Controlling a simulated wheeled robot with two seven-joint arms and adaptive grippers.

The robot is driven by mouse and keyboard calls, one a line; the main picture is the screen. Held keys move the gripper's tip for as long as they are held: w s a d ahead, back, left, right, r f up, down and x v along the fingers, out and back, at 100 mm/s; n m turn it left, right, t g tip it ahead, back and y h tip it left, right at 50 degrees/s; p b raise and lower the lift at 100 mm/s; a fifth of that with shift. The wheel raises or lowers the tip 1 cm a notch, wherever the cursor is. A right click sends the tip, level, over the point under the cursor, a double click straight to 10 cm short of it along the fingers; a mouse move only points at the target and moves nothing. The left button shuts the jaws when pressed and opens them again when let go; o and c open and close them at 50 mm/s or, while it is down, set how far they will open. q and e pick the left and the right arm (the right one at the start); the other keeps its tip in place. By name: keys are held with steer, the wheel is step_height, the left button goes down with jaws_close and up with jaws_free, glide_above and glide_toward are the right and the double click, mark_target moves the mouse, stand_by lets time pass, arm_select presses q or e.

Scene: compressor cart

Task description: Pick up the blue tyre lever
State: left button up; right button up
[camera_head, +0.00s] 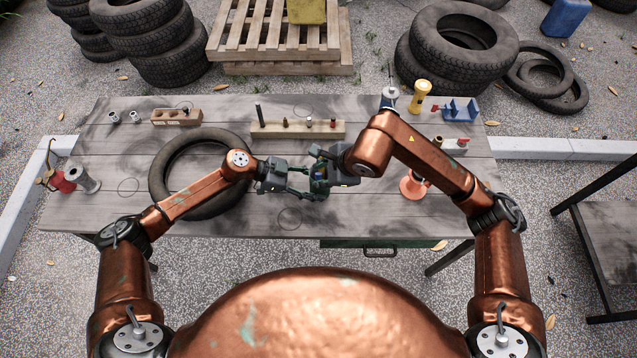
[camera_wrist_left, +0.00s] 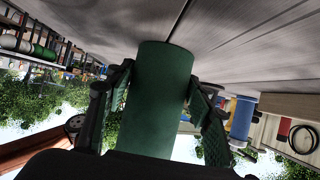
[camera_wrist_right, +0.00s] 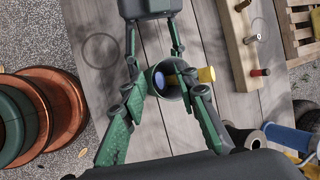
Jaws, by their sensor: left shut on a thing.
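My left gripper (camera_head: 300,188) is shut on a dark green cylindrical cup (camera_wrist_left: 158,95), held above the table; its fingers press both sides in the left wrist view. The right wrist view looks into the cup's round mouth (camera_wrist_right: 150,86). A blue rounded end (camera_wrist_right: 160,80) shows inside it, probably the blue tyre lever; its rest is hidden. A yellow-ended piece (camera_wrist_right: 206,74) sticks out beside it. My right gripper (camera_wrist_right: 165,85) is at the cup, fingers apart on either side of the mouth. I cannot tell whether they touch anything. The grippers face each other in the head view.
A tyre (camera_head: 165,165) lies on the grey table (camera_head: 250,220) at left. A wooden block with pegs (camera_head: 270,130) stands behind my grippers. A yellow torch (camera_head: 420,92), a blue clamp-like tool (camera_head: 460,110) and an orange-based stand (camera_head: 412,188) are at right. The table front is mostly clear.

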steer(key=shift+f, duration=0.1)
steer(key=shift+c, duration=0.2)
jaws_close()
stand_by(0.5)
step_height(320, 180, up, 18)
stand_by(0.4)
arm_select(q)
steer(key=o, duration=0.9)
steer(key=shift+o, duration=0.2)
